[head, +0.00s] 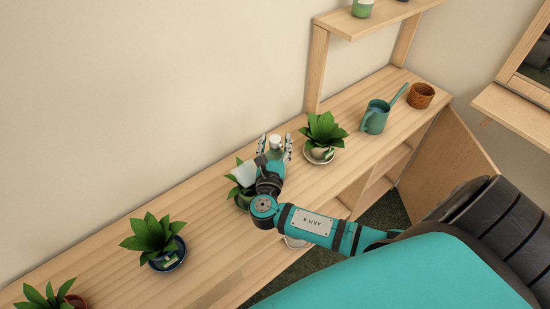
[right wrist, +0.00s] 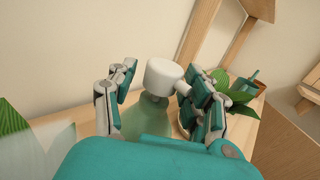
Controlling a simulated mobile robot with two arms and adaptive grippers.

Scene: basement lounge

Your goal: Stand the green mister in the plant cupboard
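The green mister (head: 275,153), with a white cap, stands upright on the wooden counter by the wall. In the right wrist view its white cap (right wrist: 163,75) and pale green body (right wrist: 148,117) show between the fingers. My right gripper (head: 275,146) is open around the mister, a finger on each side, with a gap visible at the left finger. The mister's lower part is hidden by my gripper. Below the counter's right part is an open cupboard compartment (head: 377,192), with a wooden door (head: 455,150) swung out. My left gripper is not in view.
A potted plant (head: 323,130) stands close right of the mister; another plant and a pale object (head: 243,173) are close left. A teal watering can (head: 375,118) and orange pot (head: 420,96) stand farther right. A green container (head: 362,8) sits on the upper shelf.

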